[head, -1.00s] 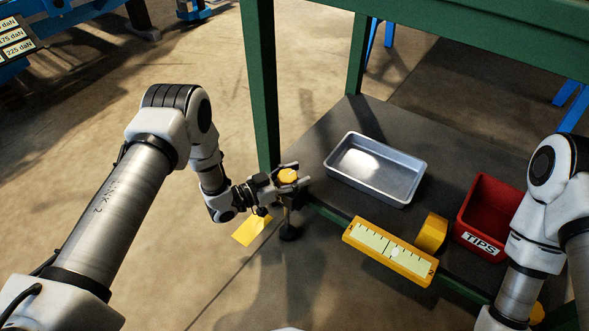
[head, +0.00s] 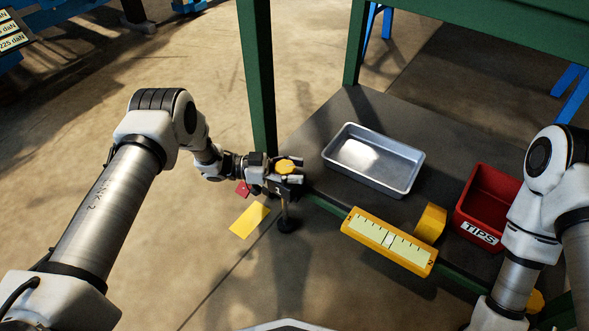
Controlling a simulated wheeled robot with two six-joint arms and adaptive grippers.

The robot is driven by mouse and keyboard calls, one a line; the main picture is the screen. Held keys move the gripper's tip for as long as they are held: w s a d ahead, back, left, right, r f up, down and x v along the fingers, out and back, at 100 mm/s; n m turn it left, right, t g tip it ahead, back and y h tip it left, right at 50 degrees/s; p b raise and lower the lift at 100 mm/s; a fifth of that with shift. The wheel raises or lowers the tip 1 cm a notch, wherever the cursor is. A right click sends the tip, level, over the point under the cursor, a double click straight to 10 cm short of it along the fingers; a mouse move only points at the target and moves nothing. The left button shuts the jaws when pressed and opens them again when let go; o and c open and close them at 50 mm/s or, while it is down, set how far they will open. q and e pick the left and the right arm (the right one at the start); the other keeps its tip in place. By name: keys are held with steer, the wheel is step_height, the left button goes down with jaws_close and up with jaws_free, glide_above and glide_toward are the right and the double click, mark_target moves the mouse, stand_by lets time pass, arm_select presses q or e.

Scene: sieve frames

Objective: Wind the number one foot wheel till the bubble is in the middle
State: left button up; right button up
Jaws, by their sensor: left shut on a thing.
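The number one foot wheel is the yellow knob (head: 286,166) at the near left corner of the table's lower shelf, above a dark foot (head: 288,225). My left gripper (head: 290,176) is shut on this wheel from the left, its fingers partly covering it. The yellow level (head: 361,232) with a pale, marked vial lies along the shelf's front edge, right of the gripper. A second yellow knob (head: 536,301) shows partly behind my right arm. My right gripper is out of view.
A metal tray (head: 350,178) and a red TIPS bin (head: 463,218) stand on the dark shelf. A yellow block (head: 431,223) sits behind the level. Green table legs (head: 257,90) rise close to my left gripper. A yellow plate (head: 248,220) shows below my left wrist.

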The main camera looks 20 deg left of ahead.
arm_select(q)
steer(key=shift+a, duration=0.1)
steer(key=o, duration=1)
steer(key=shift+c, duration=0.2)
steer(key=shift+a, duration=0.1)
steer(key=v, duration=1.2)
steer(key=shift+s, duration=0.1)
